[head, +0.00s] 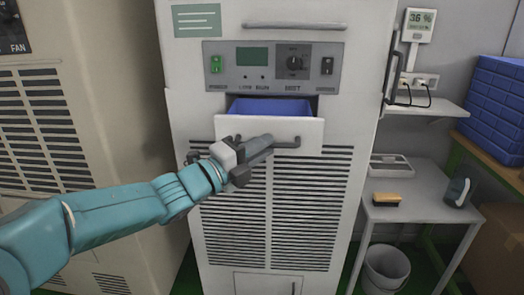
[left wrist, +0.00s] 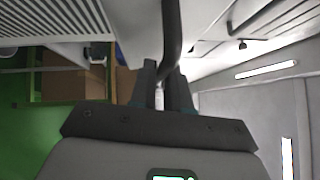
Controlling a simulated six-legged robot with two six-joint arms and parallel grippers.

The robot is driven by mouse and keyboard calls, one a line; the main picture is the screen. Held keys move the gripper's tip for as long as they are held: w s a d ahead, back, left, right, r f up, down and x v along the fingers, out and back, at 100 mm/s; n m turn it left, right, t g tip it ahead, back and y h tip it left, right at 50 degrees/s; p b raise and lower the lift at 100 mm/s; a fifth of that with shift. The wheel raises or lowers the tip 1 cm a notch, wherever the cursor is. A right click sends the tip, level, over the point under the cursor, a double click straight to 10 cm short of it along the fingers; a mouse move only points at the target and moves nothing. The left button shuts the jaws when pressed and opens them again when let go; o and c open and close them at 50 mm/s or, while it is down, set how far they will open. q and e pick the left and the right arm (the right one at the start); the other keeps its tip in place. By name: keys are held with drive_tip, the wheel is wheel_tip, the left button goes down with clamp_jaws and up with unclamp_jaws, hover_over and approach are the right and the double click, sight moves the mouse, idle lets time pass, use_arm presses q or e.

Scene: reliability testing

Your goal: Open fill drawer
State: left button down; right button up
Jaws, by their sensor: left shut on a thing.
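The fill drawer (head: 301,128) is a white-fronted drawer in the tall white cabinet, below the control panel. It stands partly pulled out, and its blue inside shows behind the front's top edge. A dark bar handle (head: 289,143) runs across its front; in the left wrist view the handle (left wrist: 172,35) is a dark bar running up from between the fingers. My left gripper (head: 262,148) is at the drawer front, shut on this handle; its fingers (left wrist: 162,88) lie on both sides of the bar. The gripper hides the handle's middle. My right gripper is not in view.
The control panel (head: 272,66) sits just above the drawer. A beige cabinet (head: 112,90) stands close on the left. At right are a small table (head: 425,188) with a brush (head: 386,200), a bin (head: 385,270) and blue crates (head: 495,100). Space in front of the drawer looks clear.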

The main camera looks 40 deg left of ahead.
use_arm(q)
drive_tip(key=shift+s+d, duration=0.25)
drive_tip(key=shift+s, duration=0.2)
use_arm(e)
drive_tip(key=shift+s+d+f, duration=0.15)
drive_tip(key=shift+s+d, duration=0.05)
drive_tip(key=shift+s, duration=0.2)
use_arm(q)
drive_tip(key=c, duration=1.2)
unclamp_jaws()
drive_tip(key=shift+o, duration=0.2)
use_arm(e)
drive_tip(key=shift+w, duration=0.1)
use_arm(q)
drive_tip(key=v, duration=1.6)
drive_tip(key=shift+s+b, duration=0.15)
drive_tip(key=shift+b, duration=0.15)
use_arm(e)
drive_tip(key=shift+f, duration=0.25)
